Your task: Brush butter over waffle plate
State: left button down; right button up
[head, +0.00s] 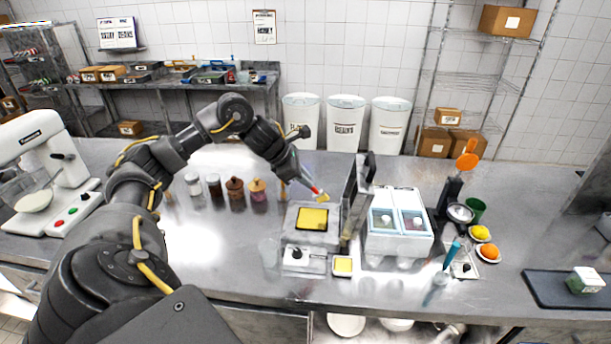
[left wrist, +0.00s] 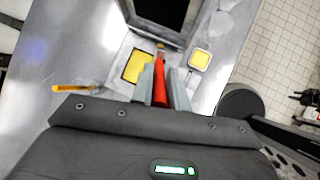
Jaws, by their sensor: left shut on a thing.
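My left gripper (head: 309,184) is shut on a brush with a red handle (left wrist: 159,80). The pale yellow brush head (head: 323,197) points down, close to the upper right of the waffle plate (head: 313,219); I cannot tell whether it touches. The plate is a yellow square in a grey waffle iron (head: 301,238) whose dark lid (head: 357,195) stands open on the right. The plate also shows in the left wrist view (left wrist: 134,66), left of the handle. A small dish of yellow butter (head: 343,265) sits in front of the iron. My right gripper is not in view.
Several jars (head: 236,189) stand left of the iron. A white twin-lidded container (head: 399,228) stands right of the lid. Further right are a green cup (head: 475,209), small fruit plates and a dark tray (head: 560,289). The counter's front left is fairly clear.

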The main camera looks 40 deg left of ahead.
pick_arm(q)
notch_tip(320, 180, down, 5)
jog(key=b, duration=0.3)
jog(key=shift+b, duration=0.3)
jog(key=shift+d, duration=0.1)
